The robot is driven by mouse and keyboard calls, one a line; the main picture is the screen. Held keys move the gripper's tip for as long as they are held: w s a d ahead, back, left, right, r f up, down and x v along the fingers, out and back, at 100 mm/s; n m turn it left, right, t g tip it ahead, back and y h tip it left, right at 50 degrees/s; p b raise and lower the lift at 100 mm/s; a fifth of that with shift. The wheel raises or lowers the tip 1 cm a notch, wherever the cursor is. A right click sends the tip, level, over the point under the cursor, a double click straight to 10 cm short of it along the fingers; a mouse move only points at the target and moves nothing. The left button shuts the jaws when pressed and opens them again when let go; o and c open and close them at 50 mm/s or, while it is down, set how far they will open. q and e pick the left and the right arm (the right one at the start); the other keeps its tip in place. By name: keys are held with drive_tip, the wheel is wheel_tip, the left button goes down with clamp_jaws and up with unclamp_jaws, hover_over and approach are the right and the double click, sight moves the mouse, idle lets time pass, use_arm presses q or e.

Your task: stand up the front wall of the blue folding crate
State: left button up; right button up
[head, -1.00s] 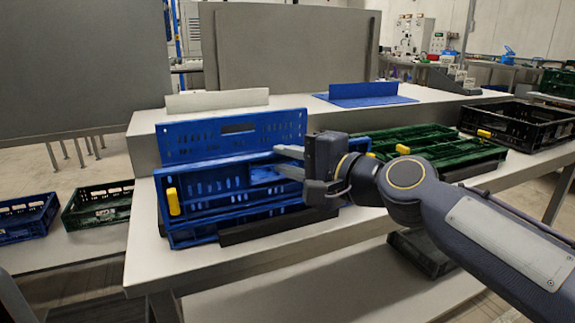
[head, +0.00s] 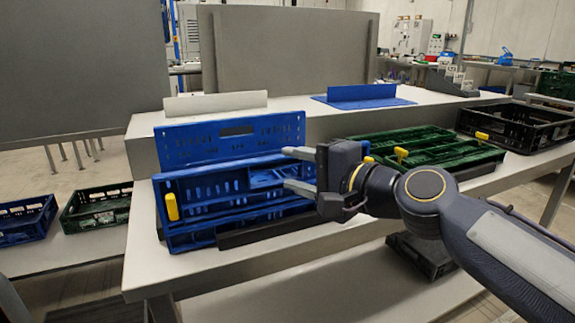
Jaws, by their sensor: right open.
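The blue folding crate (head: 205,238) sits on the left part of the grey table. Its back wall (head: 200,140) stands upright, with a hand slot near the top. Slotted blue panels and bars show in front of and below it; I cannot clearly tell which is the front wall or its angle. A yellow latch (head: 171,207) is at the crate's left end. My right gripper (head: 300,170) is open at the crate's right side, its fingers pointing left, with nothing between them. It hides the crate's right end. My left gripper is not in view.
A dark strip (head: 265,233) lies along the crate's front edge. A green folding crate (head: 440,158) and a black crate (head: 515,125) are to the right. A raised ledge behind holds a white panel (head: 215,103) and a blue panel (head: 362,93). The table front is clear.

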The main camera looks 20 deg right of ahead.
drive_tip(key=p+v, duration=0.1)
drive_tip(key=v, duration=0.4)
drive_tip(key=shift+s, duration=0.1)
idle(0.6)
drive_tip(key=s+a+f+n+g+h, duration=0.15)
drive_tip(key=s+f+n+g, duration=0.45)
drive_tip(key=f, duration=0.8)
drive_tip(key=s+f+n+g+h, duration=0.25)
drive_tip(key=s+f+n, duration=0.4)
drive_tip(key=f, duration=0.65)
wheel_tip(320, 180, up, 31)
drive_tip(key=s+g+p, duration=0.1)
drive_tip(key=s+p, duration=0.2)
drive_tip(key=p, duration=3)
drive_tip(key=shift+a+r+y, duration=0.2)
drive_tip(key=shift+y, duration=0.2)
drive_tip(key=shift+m, duration=0.25)
